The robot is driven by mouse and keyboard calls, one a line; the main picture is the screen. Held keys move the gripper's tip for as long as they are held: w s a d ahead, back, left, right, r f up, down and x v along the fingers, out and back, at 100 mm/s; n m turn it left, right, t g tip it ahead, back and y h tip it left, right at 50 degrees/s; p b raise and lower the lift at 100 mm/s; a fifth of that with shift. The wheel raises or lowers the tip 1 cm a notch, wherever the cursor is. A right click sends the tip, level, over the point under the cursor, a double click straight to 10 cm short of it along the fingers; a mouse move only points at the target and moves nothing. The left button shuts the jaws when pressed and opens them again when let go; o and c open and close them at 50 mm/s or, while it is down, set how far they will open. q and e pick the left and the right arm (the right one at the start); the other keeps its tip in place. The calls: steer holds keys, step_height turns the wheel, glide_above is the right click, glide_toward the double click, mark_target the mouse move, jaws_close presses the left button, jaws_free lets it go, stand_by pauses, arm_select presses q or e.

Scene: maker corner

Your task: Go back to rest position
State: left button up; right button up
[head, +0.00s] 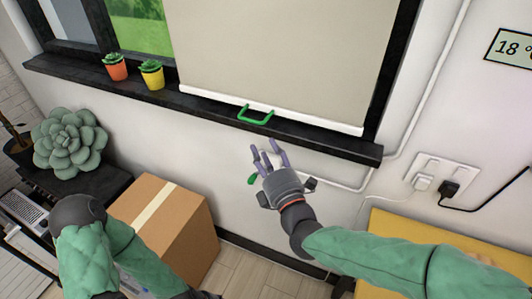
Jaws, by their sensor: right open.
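My right gripper (267,152), with purple-grey fingers, is raised in front of the wall below the window sill. Its fingers are spread open with nothing between them. It is just below a green handle (256,115) on the bottom bar of the beige roller blind (275,55); the two look apart. My left arm comes in at the lower left, bent and in a green sleeve. Its gripper is not visible at the bottom edge.
The dark sill (215,105) holds an orange pot (116,71) and a yellow pot (153,79). A cardboard box (165,225) stands close to my left arm. A yellow surface (400,235) lies under my right arm. Sockets with plugs (440,178) are on the wall.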

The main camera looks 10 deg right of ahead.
step_height(320, 180, down, 28)
steer(key=s+d+m+g+p, duration=0.1)
steer(key=m+g+p, duration=0.1)
steer(key=m+g, duration=0.9)
steer(key=s+f+m+g+p, duration=0.2)
steer(key=s+f+m+g, duration=0.5)
steer(key=s+f+m, duration=0.6)
steer(key=s+f, duration=0.5)
steer(key=f, duration=0.1)
steer(key=shift+s+a+g, duration=0.25)
steer(key=shift+s+g, duration=0.05)
steer(key=shift+s, duration=0.1)
